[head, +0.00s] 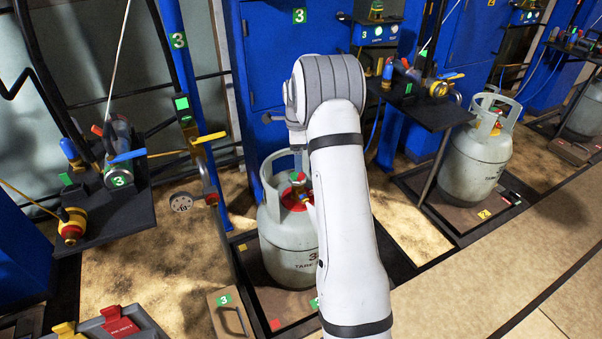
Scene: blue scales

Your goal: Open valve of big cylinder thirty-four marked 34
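A grey-white gas cylinder (285,245) stands upright on a dark scale platform in the middle of the head view. A "3" and "TARE" lettering show on its side, and my arm covers the rest of the marking. My arm rises in front of the cylinder, bends over and points down above the valve. Only a small grey part of my gripper (297,156) shows just over the valve. Its fingers are mostly hidden, and I cannot tell whether they touch the valve.
A shelf (110,222) with hoses and a blue-handled valve stands at the left. The floor (480,285) at lower right is clear.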

